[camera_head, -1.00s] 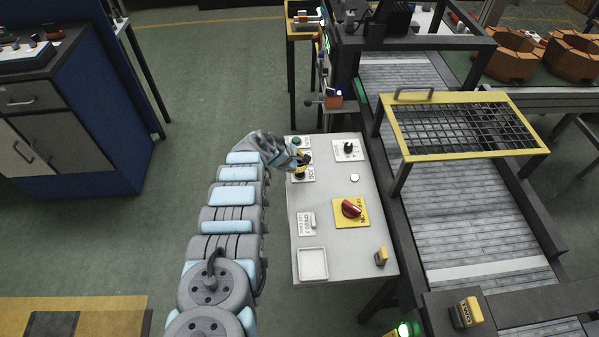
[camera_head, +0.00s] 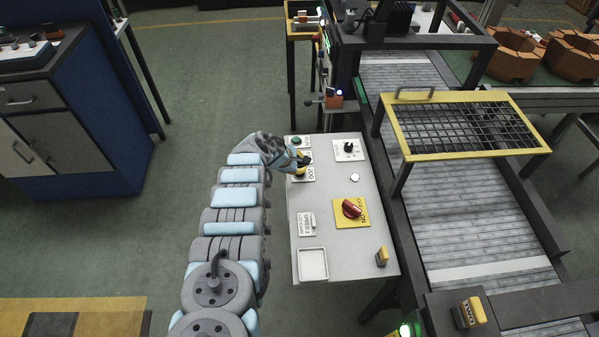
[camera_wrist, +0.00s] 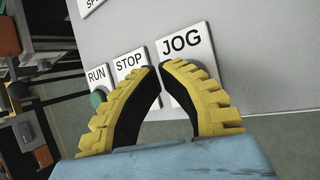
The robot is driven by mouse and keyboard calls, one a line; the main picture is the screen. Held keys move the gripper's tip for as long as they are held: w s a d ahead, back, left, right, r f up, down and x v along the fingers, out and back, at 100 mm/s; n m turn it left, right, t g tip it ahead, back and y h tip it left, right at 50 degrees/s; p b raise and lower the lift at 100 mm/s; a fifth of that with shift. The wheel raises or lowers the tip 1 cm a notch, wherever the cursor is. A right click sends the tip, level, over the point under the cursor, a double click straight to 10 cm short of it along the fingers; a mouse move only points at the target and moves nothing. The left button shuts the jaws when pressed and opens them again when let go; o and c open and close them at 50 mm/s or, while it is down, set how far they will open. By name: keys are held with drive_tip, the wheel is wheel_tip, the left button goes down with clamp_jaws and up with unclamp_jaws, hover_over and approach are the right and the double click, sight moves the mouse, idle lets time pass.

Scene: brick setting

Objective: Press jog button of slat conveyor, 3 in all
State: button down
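The slat conveyor's control panel (camera_head: 335,250) is a light grey slab beside the conveyor. The white JOG plate (camera_wrist: 181,43) lies just beyond my fingertips in the wrist view; it also shows beside my gripper in the head view (camera_head: 311,173). My gripper (camera_wrist: 162,69) has yellow ribbed fingers with dark pads, and their tips come together at the plate's lower left edge. It holds nothing that I can see. The jog button is mostly or wholly hidden behind the fingers. I cannot tell whether they touch it.
STOP (camera_wrist: 129,63) and RUN (camera_wrist: 97,76) plates sit left of JOG, with a green button (camera_wrist: 98,98) by RUN. The panel also carries a black selector (camera_head: 348,146), a white round button (camera_head: 355,177) and a red knob (camera_head: 351,208). The slat conveyor (camera_head: 455,220) runs along its right.

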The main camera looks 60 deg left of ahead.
drive_tip(key=shift+f+b, duration=0.45)
drive_tip(key=shift+f, duration=0.05)
idle(0.4)
drive_tip(key=shift+r, duration=0.1)
drive_tip(key=shift+r+p, duration=0.9)
wheel_tip(320, 180, up, 5)
drive_tip(key=p, duration=0.4)
drive_tip(key=shift+p, duration=0.4)
drive_tip(key=shift+f, duration=0.15)
idle(0.7)
